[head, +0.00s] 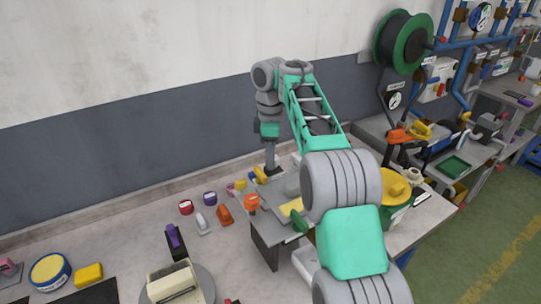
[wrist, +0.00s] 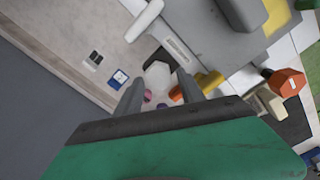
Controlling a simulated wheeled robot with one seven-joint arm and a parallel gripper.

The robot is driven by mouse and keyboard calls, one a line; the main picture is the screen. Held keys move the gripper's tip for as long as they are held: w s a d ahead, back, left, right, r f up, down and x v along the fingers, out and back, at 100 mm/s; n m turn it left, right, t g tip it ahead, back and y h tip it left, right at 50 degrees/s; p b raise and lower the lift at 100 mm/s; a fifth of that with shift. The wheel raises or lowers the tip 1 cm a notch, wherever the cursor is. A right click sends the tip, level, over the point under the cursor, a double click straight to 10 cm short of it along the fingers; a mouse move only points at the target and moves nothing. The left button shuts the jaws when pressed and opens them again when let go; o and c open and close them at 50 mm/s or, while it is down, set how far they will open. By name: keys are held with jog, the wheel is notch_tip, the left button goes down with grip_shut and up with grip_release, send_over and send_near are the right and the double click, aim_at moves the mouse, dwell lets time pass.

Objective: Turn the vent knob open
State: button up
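My gripper (wrist: 160,78) points down with its two grey fingers apart. It also shows in the head view (head: 271,171), at the back of the grey bench fixture (wrist: 212,35), near a yellow part. In the wrist view a pale, many-sided piece (wrist: 158,74) lies between the fingertips; I cannot tell whether they touch it. An orange-red knob (wrist: 285,82) stands on the right of the wrist view, apart from the gripper. An orange knob (head: 251,202) also stands at the fixture's front left in the head view. No readable label shows which part is the vent knob.
A yellow handle (wrist: 209,82) lies right of the fingers. Red (head: 186,207) and purple (head: 210,198) round items and an orange piece (head: 224,215) stand on the bench left of the fixture. A wall (head: 120,130) runs close behind. My arm hides part of the fixture.

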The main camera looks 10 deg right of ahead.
jog(key=shift+o, duration=0.4)
notch_tip(320, 180, up, 8)
jog(key=p, duration=0.7)
jog(key=shift+f, duration=0.1)
